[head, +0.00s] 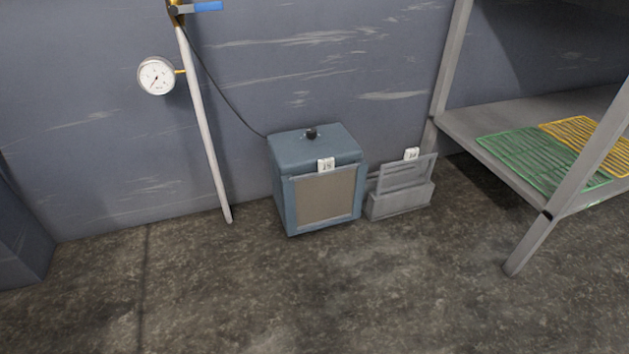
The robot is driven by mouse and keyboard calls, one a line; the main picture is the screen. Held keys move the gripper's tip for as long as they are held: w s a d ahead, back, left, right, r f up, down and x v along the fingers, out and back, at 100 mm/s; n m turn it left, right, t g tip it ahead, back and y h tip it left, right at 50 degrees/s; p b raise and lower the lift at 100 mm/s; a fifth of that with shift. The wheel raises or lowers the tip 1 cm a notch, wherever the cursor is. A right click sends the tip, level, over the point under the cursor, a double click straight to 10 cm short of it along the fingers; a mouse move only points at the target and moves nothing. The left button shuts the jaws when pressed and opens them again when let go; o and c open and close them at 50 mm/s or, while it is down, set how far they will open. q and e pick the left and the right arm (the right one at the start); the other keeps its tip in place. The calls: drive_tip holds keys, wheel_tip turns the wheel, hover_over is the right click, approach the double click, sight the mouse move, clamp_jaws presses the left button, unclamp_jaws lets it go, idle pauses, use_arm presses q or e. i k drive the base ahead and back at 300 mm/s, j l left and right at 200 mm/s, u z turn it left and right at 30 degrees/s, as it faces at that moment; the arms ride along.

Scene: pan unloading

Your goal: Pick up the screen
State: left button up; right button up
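A blue-grey box (290,158) stands upright on the floor against the wall. A tan, fine-textured panel (325,198), which looks like a screen, is set in its front face inside a blue frame. A black knob (311,133) sits on the box's lid, and a small white number tag (325,165) is at the lid's front edge. Neither of my grippers is in view. I cannot tell from here whether the panel is loose or fixed.
A grey slotted holder (400,201) with a white tag (411,154) stands right of the box. A grey shelf (478,122) at right bears green (540,158) and yellow (590,135) wire racks. A pale pipe (208,130) and round gauge (156,76) are left. The front floor is clear.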

sight(325, 195)
drive_tip(key=i+j, duration=0.3)
drive_tip(key=i, duration=0.2)
drive_tip(key=i+j, duration=0.25)
drive_tip(key=i, duration=0.3)
drive_tip(key=i+j, duration=0.1)
drive_tip(key=j, duration=0.25)
drive_tip(key=i+j, duration=0.1)
drive_tip(key=j, duration=0.2)
drive_tip(key=i+j+z, duration=0.1)
drive_tip(key=j, duration=0.25)
